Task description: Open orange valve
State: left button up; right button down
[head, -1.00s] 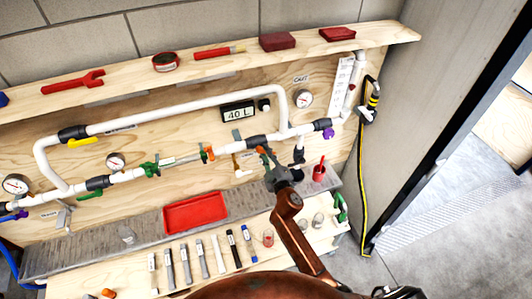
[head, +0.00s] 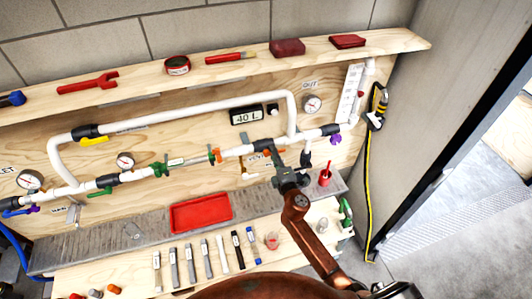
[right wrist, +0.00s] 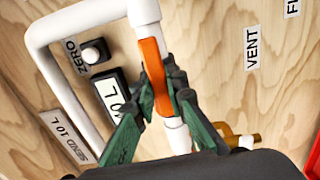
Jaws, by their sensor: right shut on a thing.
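The orange valve handle (right wrist: 155,75) shows in the right wrist view, lying roughly along the white pipe. My right gripper (right wrist: 156,100) has its green-grey fingers on both sides of the handle and is shut on it. In the head view my right gripper (head: 276,160) reaches up to the main pipe, just below a black valve body (head: 263,145). My left gripper is not in view.
The display (head: 246,115) is above the valve. A purple-handled valve (head: 335,139) and a red cup (head: 325,174) are at right. A red tray (head: 201,212) and several marker-like sticks lie below. A brass vent valve (right wrist: 238,138) sits close to the gripper.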

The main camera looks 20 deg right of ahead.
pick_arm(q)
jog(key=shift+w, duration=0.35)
pick_arm(e)
jog(key=shift+f, duration=0.1)
jog(key=c, duration=1.9)
grip_release()
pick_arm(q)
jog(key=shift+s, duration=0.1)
pick_arm(e)
jog(key=s, duration=1.2)
jog(key=shift+a, duration=0.3)
